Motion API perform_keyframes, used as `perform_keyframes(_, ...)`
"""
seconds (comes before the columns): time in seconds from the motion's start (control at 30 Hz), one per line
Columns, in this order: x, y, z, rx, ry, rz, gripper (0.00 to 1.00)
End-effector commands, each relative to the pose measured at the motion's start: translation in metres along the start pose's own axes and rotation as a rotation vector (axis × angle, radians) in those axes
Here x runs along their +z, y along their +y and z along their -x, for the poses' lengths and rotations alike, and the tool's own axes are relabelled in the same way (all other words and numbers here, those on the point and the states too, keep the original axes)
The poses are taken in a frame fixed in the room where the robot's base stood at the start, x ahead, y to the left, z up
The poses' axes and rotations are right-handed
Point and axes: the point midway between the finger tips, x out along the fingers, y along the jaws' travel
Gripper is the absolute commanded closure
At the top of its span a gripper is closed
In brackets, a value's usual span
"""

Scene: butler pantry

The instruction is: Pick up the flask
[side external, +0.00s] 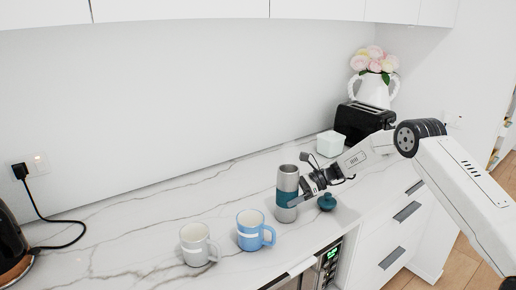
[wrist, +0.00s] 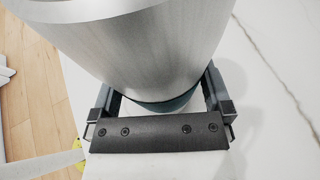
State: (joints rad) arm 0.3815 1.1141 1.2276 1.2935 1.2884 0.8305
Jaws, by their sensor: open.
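The flask (side external: 287,182) is a tall silver cylinder with a teal band around its middle, standing upright on the marble counter. In the wrist view the flask's brushed metal body (wrist: 145,45) fills the upper middle, with some teal showing low down. My gripper (side external: 302,197) is at the flask's right side, at about the height of the band. In the wrist view my gripper (wrist: 160,100) is open, with one finger on each side of the flask. I cannot tell whether the fingers touch it.
A small teal lidded item (side external: 327,202) stands just right of the flask, beneath my gripper. A blue mug (side external: 252,232) and a white mug (side external: 196,245) stand to the front left. A pale green box (side external: 331,144) and a black toaster (side external: 362,122) are behind.

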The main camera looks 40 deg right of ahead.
Motion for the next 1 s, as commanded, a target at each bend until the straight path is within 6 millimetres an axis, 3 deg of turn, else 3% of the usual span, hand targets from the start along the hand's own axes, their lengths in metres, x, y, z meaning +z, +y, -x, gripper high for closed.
perform_keyframes(0.2,0.0000,0.0001,0.0001,0.000,0.000,0.000,0.03)
perform_keyframes(0.5,0.0000,0.0001,0.0002,0.000,0.000,0.000,0.98)
perform_keyframes(1.0,0.0057,-0.0008,0.0024,-0.001,-0.003,0.003,1.00)
